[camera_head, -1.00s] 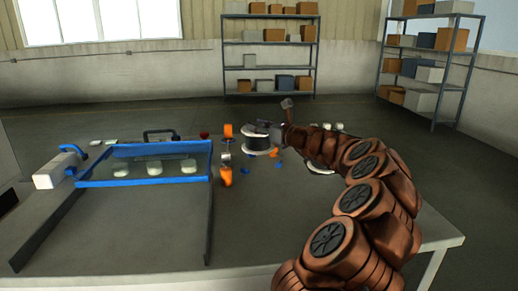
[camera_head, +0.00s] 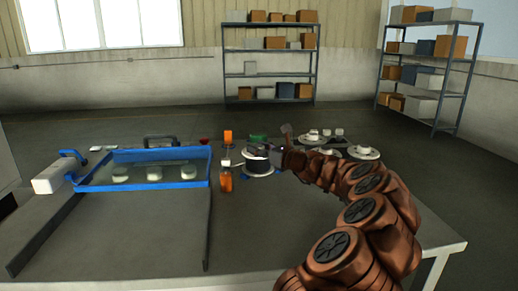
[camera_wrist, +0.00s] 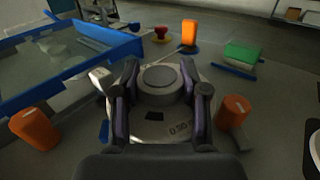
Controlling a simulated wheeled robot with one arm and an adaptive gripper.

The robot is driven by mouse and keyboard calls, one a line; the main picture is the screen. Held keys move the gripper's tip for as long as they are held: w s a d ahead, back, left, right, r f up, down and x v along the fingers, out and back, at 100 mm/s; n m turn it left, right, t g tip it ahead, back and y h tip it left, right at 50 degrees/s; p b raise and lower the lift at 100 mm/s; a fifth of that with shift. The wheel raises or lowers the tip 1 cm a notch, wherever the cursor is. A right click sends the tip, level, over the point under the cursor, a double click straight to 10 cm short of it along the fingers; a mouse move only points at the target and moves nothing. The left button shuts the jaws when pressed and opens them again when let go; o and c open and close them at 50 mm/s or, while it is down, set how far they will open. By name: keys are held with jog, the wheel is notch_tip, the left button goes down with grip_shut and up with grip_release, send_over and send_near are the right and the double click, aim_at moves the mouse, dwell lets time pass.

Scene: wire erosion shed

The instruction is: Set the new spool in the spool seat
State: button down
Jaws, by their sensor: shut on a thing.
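The spool (camera_head: 260,167), with a dark winding and pale flanges, is in my gripper (camera_head: 268,151) over the middle of the table. In the wrist view my gripper (camera_wrist: 160,92) has its two fingers on either side of the grey hub of the spool (camera_wrist: 158,124). Its pale upper flange carries a dark printed figure. The spool looks upright. I cannot make out the spool seat; the spool and gripper hide what is directly beneath. I cannot tell whether the spool touches anything below.
Orange pieces (camera_wrist: 235,110) (camera_wrist: 36,128) (camera_wrist: 190,33) stand around the spool. A green block (camera_wrist: 243,54) lies behind it. The blue-framed tank (camera_head: 145,184) is at left. Pale round discs (camera_head: 362,151) lie on the right of the table (camera_head: 120,255), whose front is clear.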

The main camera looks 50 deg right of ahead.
jog(key=c, duration=0.6)
grip_release()
jog(key=shift+f, duration=0.1)
jog(key=shift+r, duration=0.2)
jog(key=s, duration=1.2)
